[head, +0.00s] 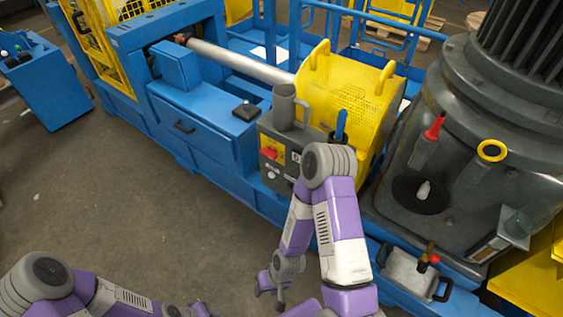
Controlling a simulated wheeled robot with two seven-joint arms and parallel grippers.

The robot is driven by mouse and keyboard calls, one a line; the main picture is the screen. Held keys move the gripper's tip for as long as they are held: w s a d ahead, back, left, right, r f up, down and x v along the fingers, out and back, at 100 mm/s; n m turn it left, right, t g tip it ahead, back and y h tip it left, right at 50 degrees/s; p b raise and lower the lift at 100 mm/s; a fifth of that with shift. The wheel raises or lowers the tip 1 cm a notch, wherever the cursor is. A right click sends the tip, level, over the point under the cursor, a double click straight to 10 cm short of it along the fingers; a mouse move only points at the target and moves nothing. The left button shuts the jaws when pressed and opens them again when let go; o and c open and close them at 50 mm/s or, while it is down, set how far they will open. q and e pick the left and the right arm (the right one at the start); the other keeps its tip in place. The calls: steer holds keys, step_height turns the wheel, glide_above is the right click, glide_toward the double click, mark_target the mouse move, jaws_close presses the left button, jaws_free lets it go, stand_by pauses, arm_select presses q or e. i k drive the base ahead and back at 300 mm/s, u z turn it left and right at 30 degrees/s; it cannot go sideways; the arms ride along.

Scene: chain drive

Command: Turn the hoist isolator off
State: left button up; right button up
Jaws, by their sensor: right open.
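A red rotary switch (270,153) on a yellow plate sits on the front of a grey control box (291,142) on the blue machine; it looks like the isolator. The exact angle of its handle is too small to tell. My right gripper (270,294) is open and empty, low in front of the machine and well below the switch, not touching it. My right arm's elbow rises just right of the control box and hides part of it. My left gripper (188,311) is at the bottom edge, mostly cut off, far from the switch.
A yellow perforated guard (345,92) stands behind the control box. A grey motor housing (460,170) with a red-handled item (434,128) and a yellow ring (492,150) is at the right. A blue console (45,85) stands at the far left. The floor in front is clear.

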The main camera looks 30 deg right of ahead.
mark_target(270, 152)
steer(key=z, duration=0.55)
steer(key=i, duration=0.85)
steer(key=u, duration=0.15)
